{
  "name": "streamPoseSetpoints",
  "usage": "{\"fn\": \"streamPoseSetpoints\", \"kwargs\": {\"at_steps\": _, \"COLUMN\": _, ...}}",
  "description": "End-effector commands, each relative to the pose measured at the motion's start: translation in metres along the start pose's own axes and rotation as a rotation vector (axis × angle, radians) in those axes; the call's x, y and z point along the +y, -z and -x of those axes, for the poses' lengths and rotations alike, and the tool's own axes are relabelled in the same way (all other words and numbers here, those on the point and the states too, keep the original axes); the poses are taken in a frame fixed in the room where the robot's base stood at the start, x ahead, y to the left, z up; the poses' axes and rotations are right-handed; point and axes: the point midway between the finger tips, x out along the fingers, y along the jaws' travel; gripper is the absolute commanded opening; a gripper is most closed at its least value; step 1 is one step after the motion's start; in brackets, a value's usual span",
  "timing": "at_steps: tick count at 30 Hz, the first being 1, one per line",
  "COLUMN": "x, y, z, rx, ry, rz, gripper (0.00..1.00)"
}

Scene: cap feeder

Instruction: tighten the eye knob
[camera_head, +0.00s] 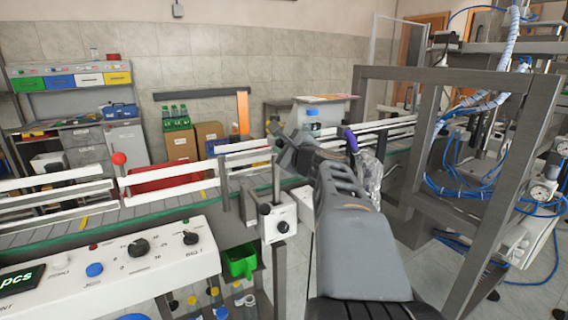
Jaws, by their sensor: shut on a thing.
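My arm reaches forward from the bottom right. My gripper (284,142), dark grey, is over the conveyor at the top of a thin upright post (276,178). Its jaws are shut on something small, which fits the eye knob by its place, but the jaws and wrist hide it. How far the knob is turned cannot be seen. Below, a white box (281,220) on the post's line carries a black knob (265,209) and a smaller dark knob (282,227); the gripper is well above both.
White guide rails (65,177) run along the green-edged conveyor. A red ball-topped lever (119,159) stands at left. A control panel (115,260) fills the lower left. A grey machine frame (441,135) with blue hoses stands close on the right. A green bin (240,262) hangs below.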

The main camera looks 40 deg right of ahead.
Motion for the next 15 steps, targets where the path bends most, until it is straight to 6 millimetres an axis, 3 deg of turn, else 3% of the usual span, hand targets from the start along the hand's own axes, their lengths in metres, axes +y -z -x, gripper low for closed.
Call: {"fn": "streamPoseSetpoints", "kwargs": {"at_steps": 15, "x": 0.0033, "y": 0.0031, "z": -0.0003, "rx": 0.0, "ry": 0.001, "rz": 0.441, "gripper": 0.03}}
